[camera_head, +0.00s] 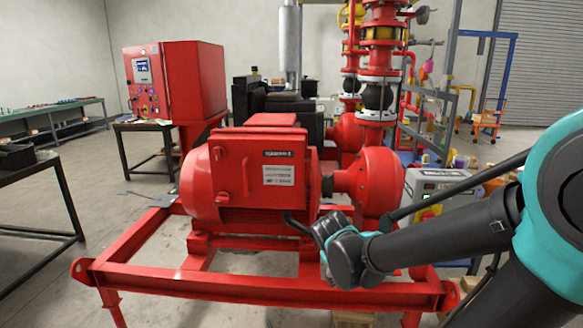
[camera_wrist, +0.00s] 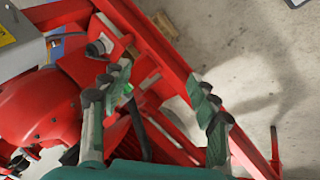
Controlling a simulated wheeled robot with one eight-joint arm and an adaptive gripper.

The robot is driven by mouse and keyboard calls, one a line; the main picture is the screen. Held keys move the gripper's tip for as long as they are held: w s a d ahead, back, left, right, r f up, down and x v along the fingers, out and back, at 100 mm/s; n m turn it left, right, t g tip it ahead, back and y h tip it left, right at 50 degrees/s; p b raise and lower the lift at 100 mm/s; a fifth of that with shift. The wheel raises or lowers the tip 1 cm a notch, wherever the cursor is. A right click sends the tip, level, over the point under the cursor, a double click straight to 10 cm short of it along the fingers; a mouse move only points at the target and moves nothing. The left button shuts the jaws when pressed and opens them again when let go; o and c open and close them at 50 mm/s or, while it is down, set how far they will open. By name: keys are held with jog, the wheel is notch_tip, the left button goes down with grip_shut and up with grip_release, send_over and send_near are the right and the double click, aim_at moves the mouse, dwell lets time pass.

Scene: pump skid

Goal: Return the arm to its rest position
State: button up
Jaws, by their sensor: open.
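My gripper (camera_head: 310,245) is in front of the red motor (camera_head: 262,178), above the front beam of the red skid frame (camera_head: 240,287). My arm reaches in from the right side of the head view. In the wrist view my gripper (camera_wrist: 160,84) shows two spread fingers with nothing held between them. The red frame beam (camera_wrist: 150,40) runs diagonally behind the fingers, with bare concrete floor beyond it. Whether a finger touches the motor or frame cannot be told.
The red pump housing (camera_head: 376,185) stands right of the motor. A red control cabinet (camera_head: 178,80) and a small dark table (camera_head: 146,126) are behind at left. A dark workbench (camera_head: 32,167) stands at far left. Open floor lies left of the skid.

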jog(key=s+d+f+m+y, duration=0.3)
jog(key=s+f+m, duration=0.2)
jog(key=s, duration=0.3)
jog(key=shift+d+f+g, duration=0.25)
jog(key=shift+d+g, duration=0.1)
jog(key=shift+g, duration=0.05)
jog(key=shift+w, duration=0.1)
dwell(1.2)
